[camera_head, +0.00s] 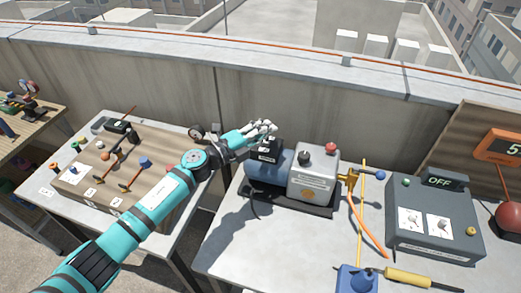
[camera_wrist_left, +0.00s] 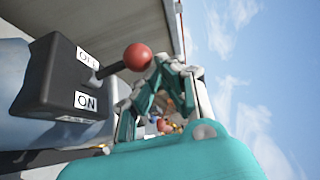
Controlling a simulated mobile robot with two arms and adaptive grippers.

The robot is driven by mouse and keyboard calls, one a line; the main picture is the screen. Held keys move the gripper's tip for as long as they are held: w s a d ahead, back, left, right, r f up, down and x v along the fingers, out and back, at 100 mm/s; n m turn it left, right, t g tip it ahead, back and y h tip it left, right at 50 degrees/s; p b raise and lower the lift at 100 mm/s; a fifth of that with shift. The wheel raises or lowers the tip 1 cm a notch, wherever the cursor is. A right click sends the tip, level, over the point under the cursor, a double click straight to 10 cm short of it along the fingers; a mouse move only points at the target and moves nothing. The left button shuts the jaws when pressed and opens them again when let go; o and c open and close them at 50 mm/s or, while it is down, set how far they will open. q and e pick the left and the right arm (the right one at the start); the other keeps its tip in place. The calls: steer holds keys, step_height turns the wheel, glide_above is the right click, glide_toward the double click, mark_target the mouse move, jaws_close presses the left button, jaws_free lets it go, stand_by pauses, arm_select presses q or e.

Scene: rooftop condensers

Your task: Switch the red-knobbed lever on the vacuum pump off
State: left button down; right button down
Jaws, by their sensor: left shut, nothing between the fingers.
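The knob is not discernible in the head view. My left gripper (camera_head: 267,128) is shut and empty above the switch box. Its fingers (camera_wrist_left: 168,75) are right beside the knob; contact is unclear.
Another red ball (camera_head: 331,148) and a black knob (camera_head: 304,158) top the pump body. Right of it are a brass valve (camera_head: 348,178), an orange hose (camera_head: 368,225) and a grey control box (camera_head: 435,225) displaying OFF. A parapet wall (camera_head: 300,112) stands behind the tables.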

arm_select(q)
steer(key=shift+w+d+r, duration=0.1)
steer(key=shift+w+d, duration=0.05)
steer(key=shift+w, duration=0.25)
arm_select(e)
steer(key=shift+f, duration=0.1)
arm_select(q)
steer(key=shift+w, duration=0.1)
arm_select(e)
steer(key=shift+d, duration=0.25)
stand_by(0.4)
arm_select(q)
steer(key=shift+r, duration=0.1)
arm_select(e)
steer(key=shift+a, duration=0.15)
stand_by(0.8)
